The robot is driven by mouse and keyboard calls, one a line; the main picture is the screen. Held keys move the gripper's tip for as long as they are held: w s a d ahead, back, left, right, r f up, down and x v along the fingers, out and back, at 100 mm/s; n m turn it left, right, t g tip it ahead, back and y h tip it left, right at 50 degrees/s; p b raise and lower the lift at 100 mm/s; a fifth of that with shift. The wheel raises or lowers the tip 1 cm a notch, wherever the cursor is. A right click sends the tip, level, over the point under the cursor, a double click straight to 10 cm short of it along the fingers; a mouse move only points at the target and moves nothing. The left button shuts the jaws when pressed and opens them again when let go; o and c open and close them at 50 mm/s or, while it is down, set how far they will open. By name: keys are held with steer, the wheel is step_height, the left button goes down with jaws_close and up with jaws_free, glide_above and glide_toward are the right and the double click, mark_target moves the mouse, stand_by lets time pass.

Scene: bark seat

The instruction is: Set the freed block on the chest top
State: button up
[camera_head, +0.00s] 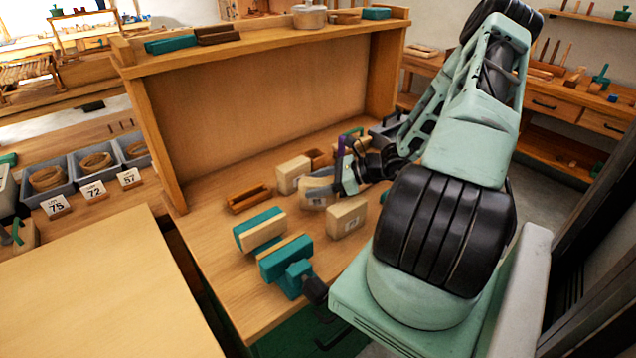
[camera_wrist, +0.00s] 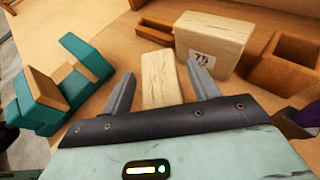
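A pale wooden block (camera_wrist: 160,84) lies between the two fingers of my gripper (camera_wrist: 160,70) in the wrist view, with a gap on each side. In the head view this block (camera_head: 314,200) is partly covered by my gripper (camera_head: 325,184). A teal vise (camera_head: 287,272) with wood-faced jaws is in front on the bench; its jaws stand apart. It also shows in the wrist view (camera_wrist: 62,88). I cannot make out a separate chest top, nor which block is the freed one.
A pale block marked 75 (camera_wrist: 212,44) stands close beyond my fingers. A brown wooden box (camera_wrist: 285,62) is right of it, and a brown tray (camera_head: 248,198) lies left. Another pale block (camera_head: 346,217) stands nearer. A tall back panel (camera_head: 265,85) closes the bench's rear.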

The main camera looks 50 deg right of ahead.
steer(key=shift+r, duration=0.3)
steer(key=b+v, duration=0.2)
steer(key=v, duration=1)
steer(key=shift+f, duration=0.2)
steer(key=w+a+r+n+g+y, duration=0.1)
steer(key=w+a+r+n+g, duration=0.15)
steer(key=a+n+g, duration=0.7)
steer(key=w+a+r+n+g+y, duration=0.15)
steer(key=w+a+n, duration=0.35)
steer(key=a, duration=1)
steer(key=s+a+r+n+h, duration=0.3)
steer(key=s+a+n, duration=0.4)
steer(key=a+n, duration=0.3)
steer(key=s+a+r+n+h, duration=0.3)
steer(key=s+a+n+h, duration=0.3)
steer(key=a+n, duration=0.5)
steer(key=shift+s+a+r+n, duration=0.3)
steer(key=shift+s+r+n, duration=0.05)
steer(key=shift+s+n, duration=0.65)
